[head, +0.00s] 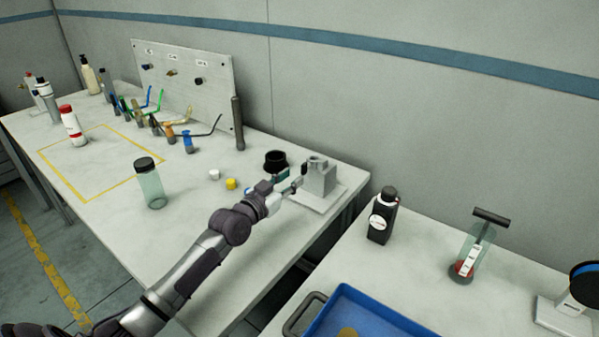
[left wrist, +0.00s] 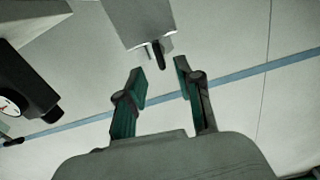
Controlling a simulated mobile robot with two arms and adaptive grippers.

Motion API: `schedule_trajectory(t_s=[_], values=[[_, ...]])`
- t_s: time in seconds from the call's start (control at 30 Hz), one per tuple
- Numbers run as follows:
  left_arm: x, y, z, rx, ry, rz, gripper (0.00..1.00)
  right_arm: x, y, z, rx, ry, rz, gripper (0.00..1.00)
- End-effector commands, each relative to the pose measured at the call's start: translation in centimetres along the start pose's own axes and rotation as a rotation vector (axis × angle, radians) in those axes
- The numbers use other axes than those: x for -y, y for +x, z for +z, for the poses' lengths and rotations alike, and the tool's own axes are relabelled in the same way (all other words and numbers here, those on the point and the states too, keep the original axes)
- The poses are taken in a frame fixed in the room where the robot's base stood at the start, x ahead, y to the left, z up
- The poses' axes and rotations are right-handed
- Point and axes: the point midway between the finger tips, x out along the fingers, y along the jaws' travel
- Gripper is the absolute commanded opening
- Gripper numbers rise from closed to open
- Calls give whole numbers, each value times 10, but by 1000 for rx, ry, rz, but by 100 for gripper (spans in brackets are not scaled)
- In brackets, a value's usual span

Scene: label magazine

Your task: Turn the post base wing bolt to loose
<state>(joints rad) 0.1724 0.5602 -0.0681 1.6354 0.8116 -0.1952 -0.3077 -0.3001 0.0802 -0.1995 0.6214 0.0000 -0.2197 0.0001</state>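The post base (head: 321,178) is a light grey block on a flat plate near the right end of the main table. Its block also shows at the top of the left wrist view (left wrist: 138,20). The wing bolt, a small dark piece (left wrist: 158,54), sticks out of the block's face. My left gripper (head: 289,181) is beside the block, on the bolt's side. In the left wrist view its two green-padded fingers (left wrist: 160,76) are apart and empty. The bolt lies just beyond the fingertips, roughly between them. The bolt's turn position is hard to tell. My right gripper is out of view.
White (head: 214,174) and yellow (head: 231,184) caps and a clear jar (head: 151,186) are to the left. A black bottle (head: 382,216) and a blue tray (head: 372,317) are on the right table.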

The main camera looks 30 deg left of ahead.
Motion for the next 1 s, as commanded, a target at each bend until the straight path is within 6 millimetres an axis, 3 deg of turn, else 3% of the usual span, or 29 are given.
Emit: schedule_trajectory(t_s=[0.1,0.23,0.63,0.67,0.87,1.0], values=[[0,22,-1,-1,0,-1,35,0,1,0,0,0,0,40],[0,36,0,-1,1,-1,35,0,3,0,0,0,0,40],[0,45,0,0,1,0,35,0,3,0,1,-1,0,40],[0,45,0,0,1,0,34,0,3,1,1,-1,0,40],[0,44,0,0,1,0,0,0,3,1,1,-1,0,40],[0,44,0,0,1,0,0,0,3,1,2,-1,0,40]])
